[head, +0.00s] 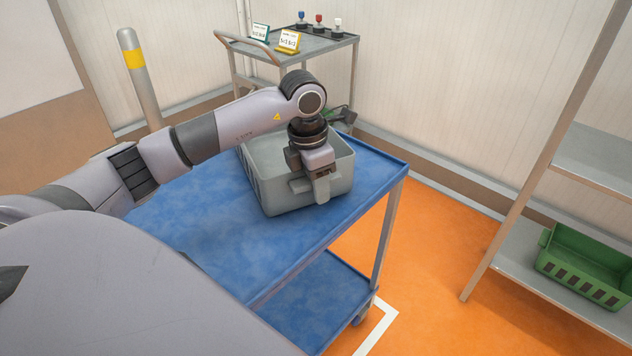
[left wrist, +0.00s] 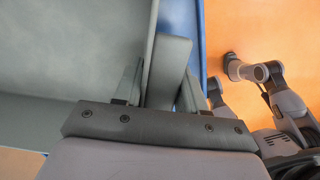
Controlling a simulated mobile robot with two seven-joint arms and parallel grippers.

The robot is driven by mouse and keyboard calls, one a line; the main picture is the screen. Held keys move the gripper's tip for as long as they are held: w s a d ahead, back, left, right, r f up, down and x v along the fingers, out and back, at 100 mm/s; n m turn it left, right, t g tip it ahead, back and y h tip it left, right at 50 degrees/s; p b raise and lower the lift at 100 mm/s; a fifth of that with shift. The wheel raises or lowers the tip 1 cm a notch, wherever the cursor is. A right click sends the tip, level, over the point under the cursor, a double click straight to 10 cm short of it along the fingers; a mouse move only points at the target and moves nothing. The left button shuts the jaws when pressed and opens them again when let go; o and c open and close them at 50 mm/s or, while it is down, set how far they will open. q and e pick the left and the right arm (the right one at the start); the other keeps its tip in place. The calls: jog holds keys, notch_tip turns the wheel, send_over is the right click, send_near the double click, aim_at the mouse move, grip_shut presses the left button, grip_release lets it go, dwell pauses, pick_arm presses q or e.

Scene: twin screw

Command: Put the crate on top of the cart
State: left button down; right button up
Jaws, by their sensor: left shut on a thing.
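A grey open crate (head: 262,185) is at the blue top of a cart (head: 225,225), near its far end. I cannot tell for sure whether its base rests fully on the top. My left gripper (head: 313,188) reaches down over the crate and is shut on its near wall. In the left wrist view, the fingers of my left gripper (left wrist: 158,85) are on either side of the crate's wall (left wrist: 152,45), with the crate's empty inside (left wrist: 70,50) to the left. My right gripper does not show clearly in either view.
A grey cart (head: 315,45) with signs and several coloured knobs stands behind by the wall. A yellow-banded post (head: 137,70) stands at the left. A shelf unit (head: 590,160) at the right holds a green crate (head: 590,262). The orange floor (head: 430,255) between is clear.

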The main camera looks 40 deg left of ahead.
pick_arm(q)
jog(key=c, duration=0.6)
grip_release()
jog(key=shift+c, duration=0.2)
jog(key=shift+r, duration=0.2)
notch_tip(320, 180, up, 12)
jog(key=s, duration=0.1)
jog(key=shift+s+a+f, duration=0.15)
jog(key=shift+a+f, duration=0.05)
jog(key=shift+a, duration=0.15)
